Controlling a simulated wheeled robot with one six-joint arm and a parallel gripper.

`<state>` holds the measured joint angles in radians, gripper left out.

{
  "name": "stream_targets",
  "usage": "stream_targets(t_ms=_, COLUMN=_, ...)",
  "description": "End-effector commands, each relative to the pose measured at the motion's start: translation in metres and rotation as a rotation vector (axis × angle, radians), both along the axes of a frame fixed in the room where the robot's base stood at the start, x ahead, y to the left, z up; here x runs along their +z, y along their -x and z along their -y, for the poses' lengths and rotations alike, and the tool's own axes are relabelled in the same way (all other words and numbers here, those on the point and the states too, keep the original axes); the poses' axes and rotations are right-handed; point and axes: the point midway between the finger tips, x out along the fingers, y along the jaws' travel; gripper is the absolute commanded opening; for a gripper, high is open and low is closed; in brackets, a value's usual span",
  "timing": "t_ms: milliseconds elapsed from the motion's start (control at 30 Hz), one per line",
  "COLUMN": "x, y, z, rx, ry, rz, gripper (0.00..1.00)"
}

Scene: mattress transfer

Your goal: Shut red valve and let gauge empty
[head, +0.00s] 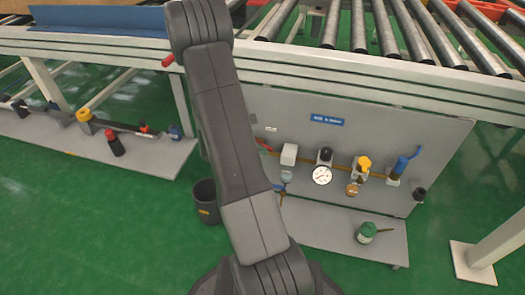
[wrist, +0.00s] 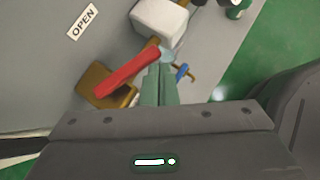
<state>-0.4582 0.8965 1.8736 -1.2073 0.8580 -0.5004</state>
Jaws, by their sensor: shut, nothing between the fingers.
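The red valve's lever (wrist: 128,73) lies diagonally across the wrist view, above a brass body (wrist: 92,84) on the grey panel. In the head view only a bit of red (head: 264,145) shows beside my arm. My gripper (wrist: 160,68) is shut and empty, with its fingers right beside the lever's upper right end. I cannot tell whether they touch. An OPEN label (wrist: 82,22) is on the panel at upper left. The round white gauge (head: 322,176) is on the panel right of my arm; its needle is too small to read. My arm hides the gripper in the head view.
A white block (wrist: 160,20) sits close to the fingers. A yellow knob (head: 364,162) and a blue lever (head: 405,163) are further right on the panel. A green can (head: 367,233) stands on the lower shelf. A dark bin (head: 206,200) stands on the floor. A roller conveyor (head: 330,25) runs above.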

Motion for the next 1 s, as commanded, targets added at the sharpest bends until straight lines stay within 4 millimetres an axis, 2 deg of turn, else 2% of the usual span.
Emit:
stream_targets(t_ms=433, x=0.0, y=-0.002, z=0.001, rx=0.0, ry=0.0, rz=0.0, gripper=0.0)
stream_targets(t_ms=1000, x=0.0, y=-0.009, z=-0.013, rx=0.0, ry=-0.001, rz=0.0, gripper=0.0)
